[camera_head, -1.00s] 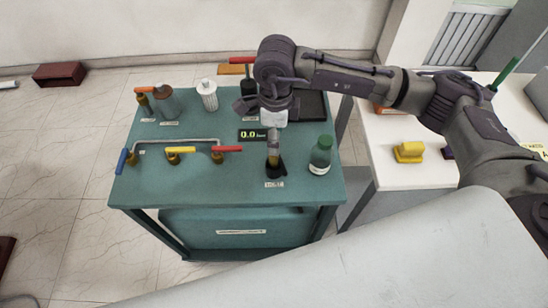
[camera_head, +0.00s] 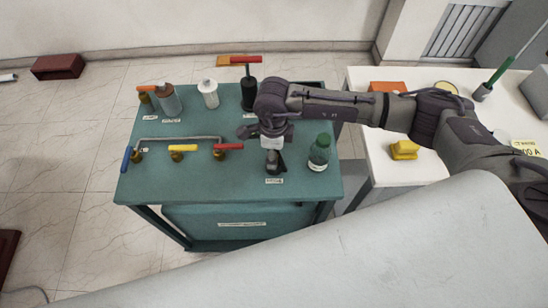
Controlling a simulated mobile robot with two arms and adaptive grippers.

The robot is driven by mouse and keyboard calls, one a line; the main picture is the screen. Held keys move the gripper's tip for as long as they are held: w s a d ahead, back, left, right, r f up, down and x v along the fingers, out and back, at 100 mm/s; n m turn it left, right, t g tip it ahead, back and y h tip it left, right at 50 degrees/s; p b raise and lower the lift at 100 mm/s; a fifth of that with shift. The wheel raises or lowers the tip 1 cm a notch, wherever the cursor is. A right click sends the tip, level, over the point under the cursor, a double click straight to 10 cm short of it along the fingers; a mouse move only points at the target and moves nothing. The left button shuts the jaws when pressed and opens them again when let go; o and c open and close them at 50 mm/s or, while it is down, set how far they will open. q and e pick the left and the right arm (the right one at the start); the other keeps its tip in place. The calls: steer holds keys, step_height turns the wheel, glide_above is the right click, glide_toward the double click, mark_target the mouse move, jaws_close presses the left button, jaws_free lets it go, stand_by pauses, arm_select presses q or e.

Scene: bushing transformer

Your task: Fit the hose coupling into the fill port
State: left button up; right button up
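My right gripper (camera_head: 273,160) points down at the holder near the front right of the green cart (camera_head: 200,185). The dark holder (camera_head: 275,168), with a white label in front, shows just below and around the fingers. The upright coupling-like piece seen there earlier is now hidden by the gripper. The fingers overlap the dark holder, so whether they are open or shut on the piece is unclear. I cannot clearly identify the fill port. My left gripper is not in view.
A green bottle (camera_head: 319,152) stands close right of the gripper. Left are pipe valves with red (camera_head: 228,147), yellow (camera_head: 183,148) and blue (camera_head: 126,159) handles. Behind stand a black pump (camera_head: 248,94), a white canister (camera_head: 208,94) and a grey bottle (camera_head: 168,100). A white table (camera_head: 385,178) is right.

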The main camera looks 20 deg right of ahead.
jaws_close()
steer(key=shift+w+r, duration=0.1)
steer(key=shift+r, duration=0.05)
